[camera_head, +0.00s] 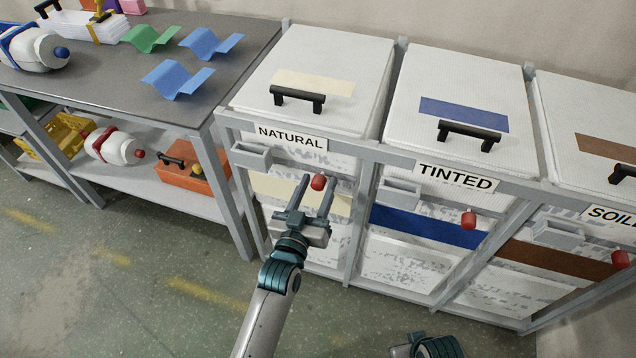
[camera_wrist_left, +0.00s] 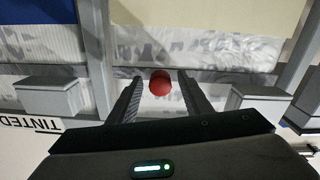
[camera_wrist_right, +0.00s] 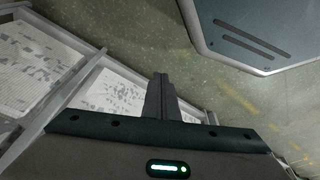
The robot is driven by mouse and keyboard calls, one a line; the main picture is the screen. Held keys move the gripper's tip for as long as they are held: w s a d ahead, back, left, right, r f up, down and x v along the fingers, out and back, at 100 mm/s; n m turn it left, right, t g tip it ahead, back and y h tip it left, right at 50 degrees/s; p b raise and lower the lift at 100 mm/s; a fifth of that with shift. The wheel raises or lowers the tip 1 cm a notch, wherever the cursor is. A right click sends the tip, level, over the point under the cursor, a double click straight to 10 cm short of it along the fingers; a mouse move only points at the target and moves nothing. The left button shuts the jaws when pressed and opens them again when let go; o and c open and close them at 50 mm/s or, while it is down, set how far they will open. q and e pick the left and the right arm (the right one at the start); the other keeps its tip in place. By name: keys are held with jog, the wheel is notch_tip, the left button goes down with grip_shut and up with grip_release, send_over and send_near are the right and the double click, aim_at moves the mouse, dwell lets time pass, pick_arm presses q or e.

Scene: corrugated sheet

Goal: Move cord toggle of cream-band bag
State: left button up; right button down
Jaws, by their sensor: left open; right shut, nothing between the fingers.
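The cream-band bag (camera_head: 275,188) hangs in the frame under the NATURAL lid at the left of the three bays. Its red cord toggle (camera_head: 318,182) sits on the bag's front, near the upper edge of the cream band. My left gripper (camera_head: 318,192) is open, with its fingers reaching up on either side of the toggle. In the left wrist view the red toggle (camera_wrist_left: 160,83) shows between the two fingertips; whether they touch it I cannot tell. My right gripper (camera_wrist_right: 158,98) is shut and empty, low in front of the bays.
A blue-band bag with a red toggle (camera_head: 468,219) hangs under TINTED, and a brown-band bag with a red toggle (camera_head: 621,259) is at the right. Small grey trays (camera_head: 251,154) stick out from the frame. A grey table (camera_head: 110,70) stands left; the floor is clear.

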aim_at(317, 188)
pick_arm(q)
jog(key=shift+w+d, duration=0.15)
jog(key=shift+w, duration=0.3)
pick_arm(e)
jog(key=shift+r, duration=0.1)
jog(key=shift+s, duration=0.1)
